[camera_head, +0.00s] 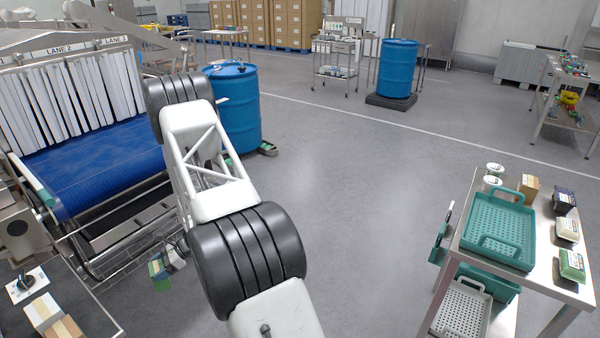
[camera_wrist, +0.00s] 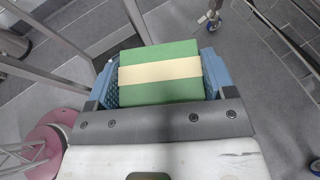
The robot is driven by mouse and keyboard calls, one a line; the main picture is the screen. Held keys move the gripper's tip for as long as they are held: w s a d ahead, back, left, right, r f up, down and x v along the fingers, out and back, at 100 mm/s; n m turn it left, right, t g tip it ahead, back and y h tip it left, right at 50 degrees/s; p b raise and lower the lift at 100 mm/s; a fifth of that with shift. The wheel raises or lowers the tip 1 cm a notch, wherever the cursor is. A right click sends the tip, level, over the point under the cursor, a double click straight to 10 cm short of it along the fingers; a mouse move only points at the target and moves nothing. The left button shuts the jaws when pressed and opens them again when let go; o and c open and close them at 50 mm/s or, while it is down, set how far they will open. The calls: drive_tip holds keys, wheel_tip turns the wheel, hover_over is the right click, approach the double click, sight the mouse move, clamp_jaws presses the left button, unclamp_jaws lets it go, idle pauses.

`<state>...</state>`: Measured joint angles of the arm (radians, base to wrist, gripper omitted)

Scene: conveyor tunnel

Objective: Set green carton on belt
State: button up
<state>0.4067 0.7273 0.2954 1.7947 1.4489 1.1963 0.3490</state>
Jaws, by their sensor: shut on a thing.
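The green carton (camera_wrist: 160,90) has a cream band across it and sits between the blue finger pads of my gripper (camera_wrist: 160,76) in the wrist view. In the head view the carton (camera_head: 160,284) shows small, low beside the belt frame and over the floor. My gripper (camera_head: 170,262) is shut on it there, partly hidden by my arm. The blue belt (camera_head: 95,165) lies up and left of the carton, in front of white strip curtains. The carton is apart from the belt's surface. The belt does not show in the wrist view.
A metal rail frame (camera_head: 130,240) runs along the belt's near side. A side surface with a brown banded box (camera_head: 52,318) is at lower left. A blue drum (camera_head: 238,105) stands right of the belt. A table with a teal tray (camera_head: 500,230) is at right. The middle floor is clear.

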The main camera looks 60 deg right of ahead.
drive_tip(key=s+d+r+n+g+h, duration=0.1)
drive_tip(key=s+d+r+n+g, duration=0.35)
drive_tip(key=s+d, duration=1)
drive_tip(key=s+d+r+n+g, duration=0.4)
drive_tip(key=s+d, duration=0.5)
drive_tip(key=s, duration=1)
drive_tip(key=s+d+r+n+g+h, duration=0.1)
drive_tip(key=s+d+r+n+g, duration=0.4)
drive_tip(key=s+d, duration=0.95)
drive_tip(key=s+d+r+n+g+h, duration=0.1)
drive_tip(key=s+r+n+h, duration=0.2)
drive_tip(key=s, duration=1.5)
drive_tip(key=s+d+r+n+g+h, duration=0.2)
drive_tip(key=s+r, duration=0.7)
drive_tip(key=s, duration=1)
drive_tip(key=s+d+r+n+g+h, duration=0.2)
drive_tip(key=s+r+n+h, duration=0.2)
drive_tip(key=s, duration=1.4)
wheel_tip(320, 180, up, 3)
drive_tip(key=shift+s+h, duration=0.15)
drive_tip(key=shift+h, duration=0.45)
drive_tip(key=shift+g, duration=0.25)
drive_tip(key=s+d, duration=0.2)
drive_tip(key=d, duration=0.5)
drive_tip(key=s+d+f, duration=0.1)
drive_tip(key=s+d, duration=0.2)
drive_tip(key=d, duration=0.5)
drive_tip(key=shift+s+f, duration=0.25)
drive_tip(key=shift+s, duration=0.1)
drive_tip(key=shift+f, duration=1.75)
